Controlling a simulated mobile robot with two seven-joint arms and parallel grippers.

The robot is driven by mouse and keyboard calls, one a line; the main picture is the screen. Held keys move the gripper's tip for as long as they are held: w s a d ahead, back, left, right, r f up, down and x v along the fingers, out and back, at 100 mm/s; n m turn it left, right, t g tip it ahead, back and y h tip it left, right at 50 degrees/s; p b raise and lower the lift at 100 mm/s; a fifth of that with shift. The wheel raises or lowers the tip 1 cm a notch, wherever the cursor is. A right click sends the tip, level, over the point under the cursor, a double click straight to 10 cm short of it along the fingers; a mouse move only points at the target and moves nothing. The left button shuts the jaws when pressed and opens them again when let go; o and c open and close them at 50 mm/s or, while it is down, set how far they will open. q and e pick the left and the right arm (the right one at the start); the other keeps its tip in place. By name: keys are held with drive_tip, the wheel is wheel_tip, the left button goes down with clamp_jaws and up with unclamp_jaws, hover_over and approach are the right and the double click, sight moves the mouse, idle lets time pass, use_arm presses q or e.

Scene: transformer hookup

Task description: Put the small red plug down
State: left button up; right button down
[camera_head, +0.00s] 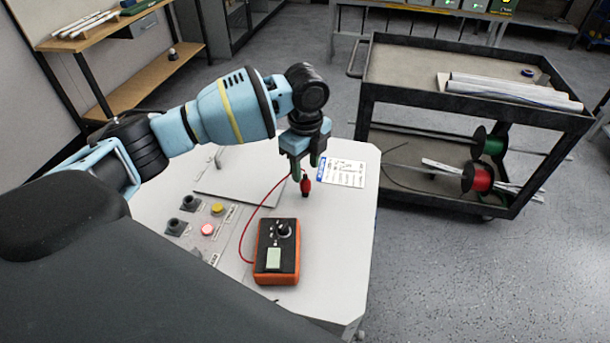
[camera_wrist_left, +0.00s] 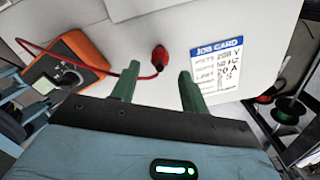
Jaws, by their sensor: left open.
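The small red plug (camera_head: 305,185) is on the white top of the transformer cabinet, on the end of a thin red lead. It also shows in the left wrist view (camera_wrist_left: 159,57), just beyond and between the fingers. My left gripper (camera_head: 302,165) is above the plug, fingers pointing down. In the left wrist view its green fingers (camera_wrist_left: 158,88) are apart with nothing between the tips. The lead runs to an orange meter (camera_head: 277,252) with a black dial; the meter also shows in the left wrist view (camera_wrist_left: 68,60). My right gripper is not in view.
A job card (camera_head: 343,172) lies right of the plug. A yellow button (camera_head: 217,208), a pink button (camera_head: 207,230) and black sockets are to the left. A dark cart (camera_head: 400,75) with spools stands beyond the cabinet's right edge. Bare white surface lies right of the meter.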

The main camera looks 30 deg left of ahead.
sight(306, 176)
use_arm(q)
wheel_tip(306, 176, up, 7)
drive_tip(key=shift+r, duration=0.2)
idle(0.6)
